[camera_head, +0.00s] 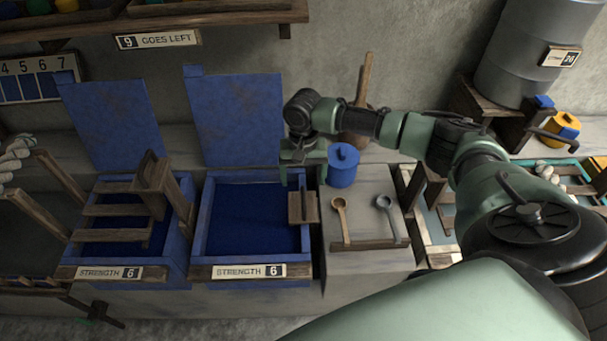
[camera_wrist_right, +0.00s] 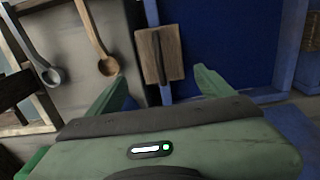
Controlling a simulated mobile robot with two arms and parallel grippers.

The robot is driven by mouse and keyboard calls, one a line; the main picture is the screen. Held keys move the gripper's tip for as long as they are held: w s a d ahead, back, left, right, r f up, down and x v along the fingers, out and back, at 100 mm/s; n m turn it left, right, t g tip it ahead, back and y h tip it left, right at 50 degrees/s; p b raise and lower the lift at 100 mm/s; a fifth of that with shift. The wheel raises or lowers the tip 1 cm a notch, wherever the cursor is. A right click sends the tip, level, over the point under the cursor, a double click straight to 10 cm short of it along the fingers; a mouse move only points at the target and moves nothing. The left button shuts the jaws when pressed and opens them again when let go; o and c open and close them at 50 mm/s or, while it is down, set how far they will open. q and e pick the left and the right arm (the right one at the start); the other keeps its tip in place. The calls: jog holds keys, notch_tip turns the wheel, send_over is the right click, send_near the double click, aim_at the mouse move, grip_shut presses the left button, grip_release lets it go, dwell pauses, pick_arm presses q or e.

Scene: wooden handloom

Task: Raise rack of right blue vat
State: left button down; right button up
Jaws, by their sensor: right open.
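The right blue vat (camera_head: 206,215) stands open, its blue lid raised at the back and dark blue liquid inside. A wooden block with a dark upright handle (camera_head: 303,208) sits at its right edge; it also shows in the right wrist view (camera_wrist_right: 171,62). No rack slats show above the liquid. My right gripper (camera_head: 303,168) is over the back right corner of this vat, open and empty. In the wrist view its fingers (camera_wrist_right: 160,86) are spread, with the handle beyond the gap between them. My left gripper is not in view.
The left blue vat (camera_head: 178,240) has a slatted wooden rack (camera_head: 118,210) standing above its liquid. Right of the right vat, a blue lidded pot (camera_head: 342,167) stands close to my gripper, with two ladles (camera_head: 340,215) in front. A shelf (camera_head: 200,18) runs above.

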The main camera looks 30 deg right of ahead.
aim_at(304, 197)
notch_tip(304, 197, down, 9)
jog(key=shift+b, duration=1.25)
jog(key=shift+f, duration=0.1)
jog(key=shift+f, duration=0.35)
jog(key=shift+c, duration=0.3)
